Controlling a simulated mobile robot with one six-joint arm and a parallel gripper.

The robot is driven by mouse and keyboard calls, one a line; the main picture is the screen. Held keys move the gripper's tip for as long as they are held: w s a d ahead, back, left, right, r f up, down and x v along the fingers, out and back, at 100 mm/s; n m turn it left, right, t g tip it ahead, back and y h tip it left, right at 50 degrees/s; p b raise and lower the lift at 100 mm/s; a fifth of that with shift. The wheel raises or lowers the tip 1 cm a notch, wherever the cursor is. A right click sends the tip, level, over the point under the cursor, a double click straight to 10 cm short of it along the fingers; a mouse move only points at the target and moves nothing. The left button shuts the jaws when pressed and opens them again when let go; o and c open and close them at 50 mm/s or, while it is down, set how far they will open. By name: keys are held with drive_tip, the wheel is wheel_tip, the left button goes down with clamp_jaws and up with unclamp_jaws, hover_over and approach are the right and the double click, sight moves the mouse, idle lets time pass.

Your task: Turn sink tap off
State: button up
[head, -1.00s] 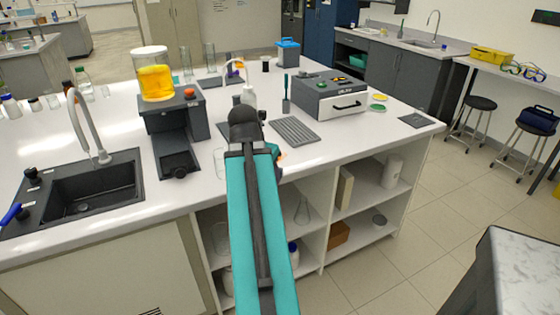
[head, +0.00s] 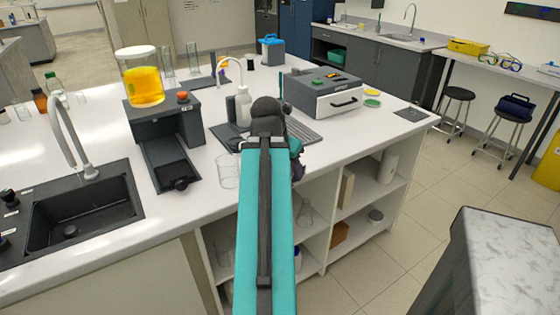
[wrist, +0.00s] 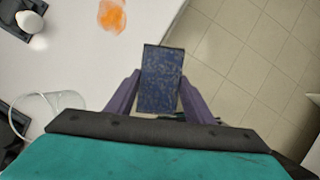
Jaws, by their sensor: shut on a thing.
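The grey curved sink tap (head: 68,135) stands behind the dark sink (head: 85,217) at the left of the white counter. Dark knobs (head: 9,199) show on the sink's left rim. I cannot make out whether water runs. My gripper (wrist: 161,80) is shut on a dark blue speckled block, which sticks out between its purple fingers in the wrist view. In the head view my arm mostly hides the gripper, near the counter's front edge, well right of the sink. The block (wrist: 161,65) hangs over the edge between counter and floor.
A dark stand (head: 165,125) with a yellow-filled vessel (head: 144,86) sits right of the sink. A glass beaker (head: 227,171) and a white bottle (head: 243,107) are close to my arm. An orange patch (wrist: 112,15) marks the counter.

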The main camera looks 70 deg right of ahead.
drive_tip(key=shift+w, duration=0.2)
idle(0.3)
drive_tip(key=shift+w+d+r+p, duration=0.1)
drive_tip(key=shift+w+d+p, duration=0.15)
drive_tip(key=shift+d+p, duration=0.4)
drive_tip(key=shift+w+d+p, duration=0.2)
drive_tip(key=shift+d+p, duration=0.3)
drive_tip(key=shift+p, duration=0.1)
drive_tip(key=shift+w+d+f+p, duration=0.3)
drive_tip(key=shift+w+d, duration=0.55)
drive_tip(key=shift+d, duration=1.1)
drive_tip(key=shift+w+d+f+p, duration=0.3)
drive_tip(key=shift+w+d, duration=0.5)
drive_tip(key=shift+d, duration=1.1)
drive_tip(key=shift+w+d+f+p, duration=0.3)
drive_tip(key=shift+w+d, duration=0.55)
drive_tip(key=shift+d, duration=1.1)
drive_tip(key=shift+r, duration=0.1)
drive_tip(key=shift+w+d, duration=0.2)
drive_tip(key=shift+d, duration=0.3)
drive_tip(key=shift+a+f+p, duration=0.15)
drive_tip(key=shift+f+p, duration=0.35)
drive_tip(key=shift+f, duration=1.3)
